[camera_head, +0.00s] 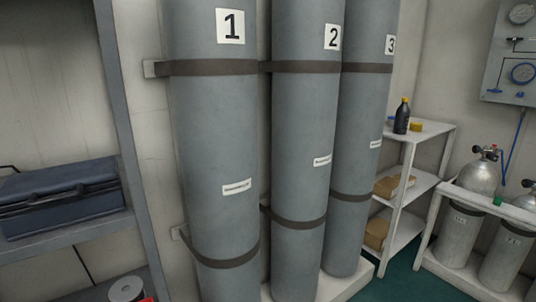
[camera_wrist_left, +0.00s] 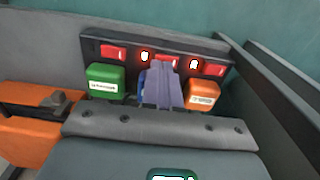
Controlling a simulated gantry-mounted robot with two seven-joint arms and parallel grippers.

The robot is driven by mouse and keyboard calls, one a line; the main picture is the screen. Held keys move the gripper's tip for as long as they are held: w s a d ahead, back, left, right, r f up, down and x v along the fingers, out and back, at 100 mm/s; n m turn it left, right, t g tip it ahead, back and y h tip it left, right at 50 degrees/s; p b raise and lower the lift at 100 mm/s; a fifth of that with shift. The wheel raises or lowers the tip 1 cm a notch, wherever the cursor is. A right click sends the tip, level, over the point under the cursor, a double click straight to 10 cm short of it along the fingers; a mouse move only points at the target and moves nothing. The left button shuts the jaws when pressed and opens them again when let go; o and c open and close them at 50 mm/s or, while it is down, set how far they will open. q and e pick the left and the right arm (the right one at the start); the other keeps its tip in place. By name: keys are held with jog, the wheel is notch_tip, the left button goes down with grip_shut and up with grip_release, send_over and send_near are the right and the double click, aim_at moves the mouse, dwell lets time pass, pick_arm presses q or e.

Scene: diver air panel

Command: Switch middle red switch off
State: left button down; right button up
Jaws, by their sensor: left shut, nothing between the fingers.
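In the left wrist view a dark panel (camera_wrist_left: 130,46) carries a row of red switches. The left red switch (camera_wrist_left: 114,51) and the right red switch (camera_wrist_left: 214,69) are clear to see. The middle red switch (camera_wrist_left: 171,60) is partly hidden behind my left gripper (camera_wrist_left: 161,66). The gripper is shut and empty, with its fingertips over the lower part of the middle switch. I cannot tell whether they touch it. My right gripper is in neither view. The head view does not show the panel.
A green block (camera_wrist_left: 105,80) and an orange block (camera_wrist_left: 203,95) flank my fingers; something blue (camera_wrist_left: 143,84) is partly hidden behind them. In the head view, tall numbered cylinders (camera_head: 214,130), a white shelf (camera_head: 408,180) and a blue case (camera_head: 62,200) stand around.

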pick_arm(q)
jog(key=shift+f, duration=0.95)
dwell(0.4)
jog(key=shift+r, duration=0.15)
notch_tip(320, 180, up, 2)
jog(key=shift+r+p, duration=0.1)
jog(key=shift+p, duration=1)
notch_tip(320, 180, up, 5)
jog(key=p, duration=0.5)
jog(key=shift+f, duration=0.2)
